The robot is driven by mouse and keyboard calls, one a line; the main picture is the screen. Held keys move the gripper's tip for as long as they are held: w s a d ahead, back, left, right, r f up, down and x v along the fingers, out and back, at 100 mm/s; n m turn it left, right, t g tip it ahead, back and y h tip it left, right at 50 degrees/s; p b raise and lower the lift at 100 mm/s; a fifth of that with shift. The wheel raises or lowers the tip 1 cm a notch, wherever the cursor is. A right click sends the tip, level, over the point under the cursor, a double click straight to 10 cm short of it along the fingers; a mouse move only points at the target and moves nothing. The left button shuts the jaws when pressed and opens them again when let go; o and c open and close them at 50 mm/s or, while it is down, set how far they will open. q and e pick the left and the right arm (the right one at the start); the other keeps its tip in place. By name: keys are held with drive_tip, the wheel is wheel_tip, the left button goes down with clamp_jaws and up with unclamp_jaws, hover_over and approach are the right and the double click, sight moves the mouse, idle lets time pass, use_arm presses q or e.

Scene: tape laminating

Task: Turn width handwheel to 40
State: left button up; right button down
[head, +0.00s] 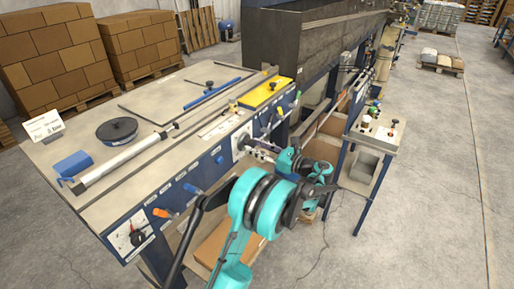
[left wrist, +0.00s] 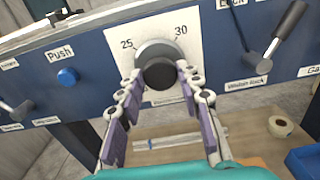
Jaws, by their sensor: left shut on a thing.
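The width handwheel is a dark round knob (left wrist: 159,73) on a grey hub, in front of a white dial plate (left wrist: 118,43) marked 25 and 30 in the left wrist view. The grey hub sits between the two numbers; no 40 is readable. My left gripper (left wrist: 160,80) has its two jointed fingers with purple pads on both sides of the knob, shut on it. In the head view the dial plate (head: 238,141) is on the machine's blue front panel, and my left gripper (head: 256,150) reaches it, partly hidden by my teal wrist. My right gripper is not in view.
A blue push button (left wrist: 67,76) is left of the dial and a black lever (left wrist: 286,32) right of it. A control stand (head: 376,130) is at right, with open floor beyond.

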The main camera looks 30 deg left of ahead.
use_arm(q)
drive_tip(key=o, duration=1.2)
drive_tip(key=shift+c, duration=0.2)
drive_tip(key=d, duration=1.2)
drive_tip(key=shift+s, duration=0.45)
drive_tip(key=shift+a, duration=0.1)
